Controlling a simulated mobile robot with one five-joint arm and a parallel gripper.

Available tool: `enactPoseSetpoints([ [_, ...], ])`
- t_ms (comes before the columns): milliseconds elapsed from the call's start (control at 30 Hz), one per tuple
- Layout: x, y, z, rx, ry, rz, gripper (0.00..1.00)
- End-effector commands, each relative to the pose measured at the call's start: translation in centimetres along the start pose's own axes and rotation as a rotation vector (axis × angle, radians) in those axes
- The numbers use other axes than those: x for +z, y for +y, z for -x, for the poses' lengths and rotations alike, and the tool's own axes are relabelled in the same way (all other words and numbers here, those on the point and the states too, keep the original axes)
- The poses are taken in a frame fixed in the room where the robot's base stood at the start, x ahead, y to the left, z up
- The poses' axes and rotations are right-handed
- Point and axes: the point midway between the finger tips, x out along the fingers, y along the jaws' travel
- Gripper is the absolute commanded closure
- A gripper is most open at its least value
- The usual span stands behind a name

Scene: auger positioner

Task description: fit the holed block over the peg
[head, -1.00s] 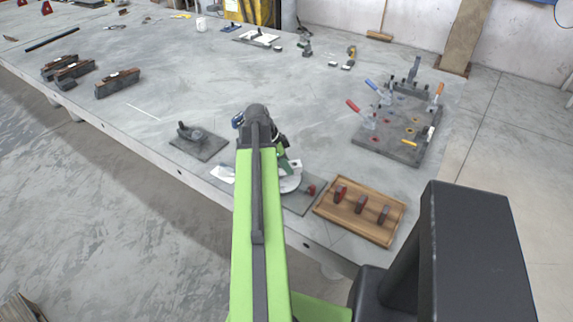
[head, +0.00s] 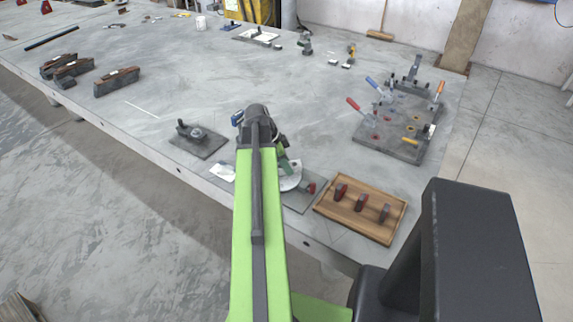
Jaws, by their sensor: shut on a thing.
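The end of my arm (head: 260,118) is over the near part of the table. My gripper's jaws are hidden behind it, and so is anything between them. A grey plate (head: 212,151) left of my arm carries a small dark upright piece (head: 182,128) and a grey round piece (head: 197,133). They are too small to tell whether either is the peg or the holed block. Right of my arm, a second plate (head: 305,204) bears a pale round disc (head: 290,182) and a green part with a reddish end (head: 310,188), partly covered by my arm.
Dark brown blocks (head: 117,82) lie far left. The table's middle is clear.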

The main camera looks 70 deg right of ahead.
Motion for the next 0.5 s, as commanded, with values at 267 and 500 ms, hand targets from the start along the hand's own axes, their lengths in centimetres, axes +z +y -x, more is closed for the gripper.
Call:
enactPoseSetpoints([
  [267, 0.23, 0.0, -0.62, 0.0, 0.001, 0.0, 1.0],
  [500, 0.42, 0.0, -1.09, 0.0, 0.001, 0.0, 1.0],
])
